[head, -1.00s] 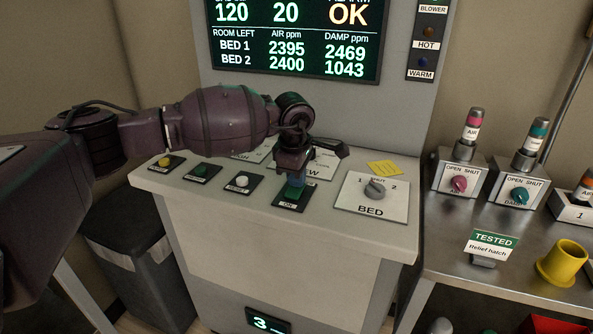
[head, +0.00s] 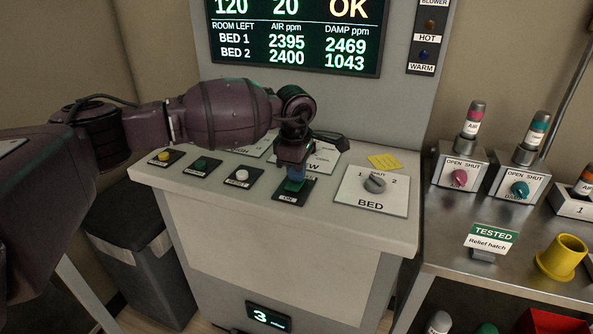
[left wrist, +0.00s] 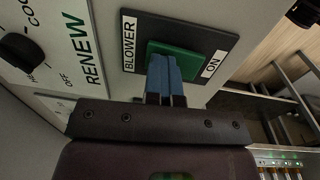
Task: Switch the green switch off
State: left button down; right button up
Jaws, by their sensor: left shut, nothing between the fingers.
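The green switch (head: 286,187) sits on a black plate on the sloped console top, left of the BED dial. In the left wrist view the green switch (left wrist: 188,58) is a rocker between the labels BLOWER and ON. My left gripper (head: 296,178) is over this switch, fingers pointing down. In the left wrist view its blue fingertips (left wrist: 165,75) are shut together with nothing between them, and they overlap the rocker's near edge. They look to be at or on its surface; exact contact is hard to tell. My right gripper is not in view.
A BED dial (head: 375,184) is right of the switch. A white button (head: 242,175), a green button (head: 201,165) and a yellow button (head: 164,156) are to the left. A screen (head: 295,35) rises behind. A steel bench (head: 440,238) with valves stands at right.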

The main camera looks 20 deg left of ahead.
pick_arm(q)
jog(key=shift+s+p, duration=0.35)
jog(key=shift+s, duration=0.35)
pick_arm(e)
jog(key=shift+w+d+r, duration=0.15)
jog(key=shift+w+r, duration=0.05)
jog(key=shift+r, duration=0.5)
pick_arm(q)
jog(key=shift+r, duration=0.1)
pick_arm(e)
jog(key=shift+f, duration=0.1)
pick_arm(q)
jog(key=r+p, duration=0.1)
jog(key=r, duration=0.2)
jog(key=r+p, duration=0.1)
jog(key=r, duration=0.1)
jog(key=shift+s+p, duration=0.25)
jog(key=shift+p, duration=0.05)
jog(key=r, duration=0.2)
jog(key=shift+s+a+r, duration=0.1)
jog(key=shift+s+r, duration=0.15)
jog(key=shift+r, duration=0.05)
notch_tip(320, 180, up, 5)
send_over(294, 184)
jog(key=s, duration=0.1)
jog(key=shift+s+r, duration=0.1)
jog(key=shift+r, duration=0.5)
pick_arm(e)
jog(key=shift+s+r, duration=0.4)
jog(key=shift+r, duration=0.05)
